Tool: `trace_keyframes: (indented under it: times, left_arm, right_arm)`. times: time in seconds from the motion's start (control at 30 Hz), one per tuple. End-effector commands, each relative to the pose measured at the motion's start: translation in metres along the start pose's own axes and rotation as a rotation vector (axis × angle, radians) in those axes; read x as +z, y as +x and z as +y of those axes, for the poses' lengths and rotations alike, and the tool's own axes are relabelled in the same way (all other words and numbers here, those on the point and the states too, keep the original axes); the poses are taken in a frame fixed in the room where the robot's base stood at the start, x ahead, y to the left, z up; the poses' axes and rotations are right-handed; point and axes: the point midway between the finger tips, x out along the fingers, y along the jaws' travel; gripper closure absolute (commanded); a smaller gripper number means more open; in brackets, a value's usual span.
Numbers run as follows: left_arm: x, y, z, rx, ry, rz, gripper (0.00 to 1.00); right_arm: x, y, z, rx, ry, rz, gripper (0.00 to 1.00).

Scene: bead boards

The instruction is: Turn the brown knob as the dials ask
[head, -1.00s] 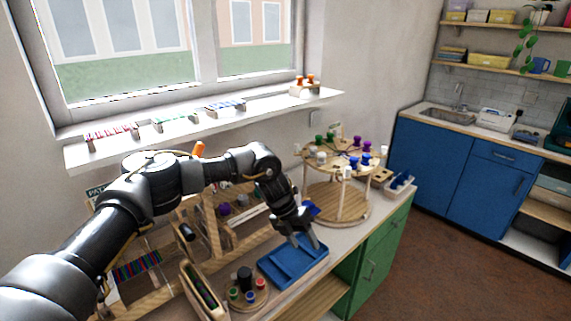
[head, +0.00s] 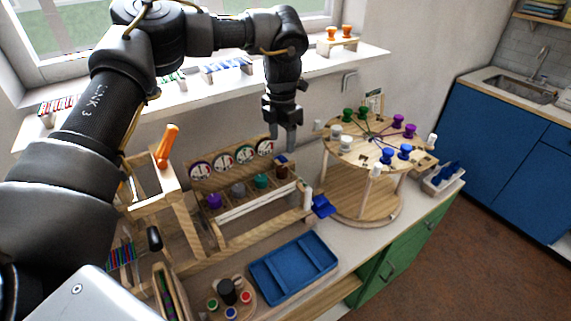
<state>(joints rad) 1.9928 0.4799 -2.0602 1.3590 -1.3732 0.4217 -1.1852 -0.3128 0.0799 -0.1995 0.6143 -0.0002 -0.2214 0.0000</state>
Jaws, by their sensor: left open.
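A wooden stand holds a row of several dials with white faces; the rightmost dial (head: 265,147) is nearest my left gripper. Below them is a row of knobs: purple (head: 214,202), grey (head: 238,190), teal (head: 261,181) and, at the right end, the brown knob (head: 282,172). The dial readings are too small to tell. My left gripper (head: 284,142) points down, open and empty, just above and behind the brown knob, apart from it as far as I can see. My right gripper is not in view.
A round wooden table with coloured pegs (head: 372,140) stands close to the right. A blue tray (head: 293,270) lies in front, beside a round holder with small coloured pieces (head: 230,299). An orange-handled wooden frame (head: 167,146) stands left. The window shelf (head: 300,82) runs behind.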

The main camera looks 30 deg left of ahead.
Motion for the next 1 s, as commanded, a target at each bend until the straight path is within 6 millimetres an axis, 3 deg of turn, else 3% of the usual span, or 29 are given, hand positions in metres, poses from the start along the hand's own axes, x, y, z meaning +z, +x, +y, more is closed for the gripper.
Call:
trace_keyframes:
  times: [0.33,0.6,1.0]
  left_arm:
    - [-0.001,0.055,0.000,-0.002,-0.001,0.005,0.45]
    - [0.001,0.095,-0.001,-0.001,0.000,0.003,0.45]
    - [0.001,0.106,-0.001,-0.001,0.001,0.000,0.45]
  right_arm:
    - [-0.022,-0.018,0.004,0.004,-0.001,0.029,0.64]
    - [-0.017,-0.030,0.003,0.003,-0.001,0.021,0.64]
    - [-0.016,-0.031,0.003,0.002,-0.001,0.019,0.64]
